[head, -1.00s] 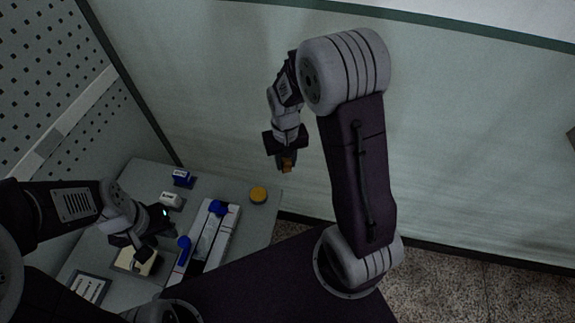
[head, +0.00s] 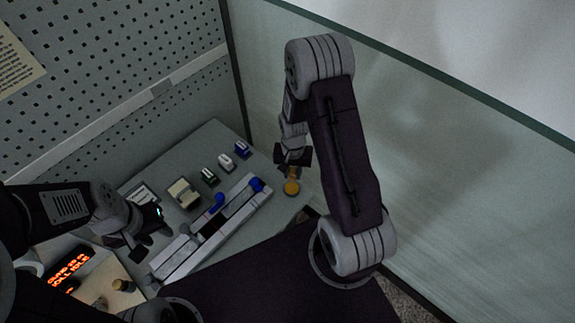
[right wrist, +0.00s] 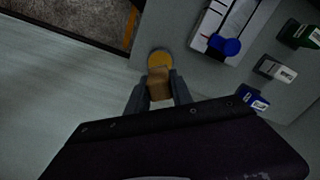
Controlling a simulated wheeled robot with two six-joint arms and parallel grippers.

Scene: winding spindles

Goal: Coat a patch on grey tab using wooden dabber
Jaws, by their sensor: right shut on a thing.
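My right gripper (right wrist: 158,92) is shut on a small tan wooden block, which I take to be the wooden dabber (right wrist: 159,78). In the right wrist view, the block shows just below a round yellow-orange disc or pot (right wrist: 160,58) near the bench edge. I cannot tell whether they touch. In the head view, the disc (head: 292,188) is just below my right gripper (head: 291,168). My left gripper (head: 152,234) is dark against the bench at left, and its jaw opening is unclear. I cannot pick out the grey tab with certainty.
A lit orange display (head: 72,268) is at lower left. A pegboard wall stands behind.

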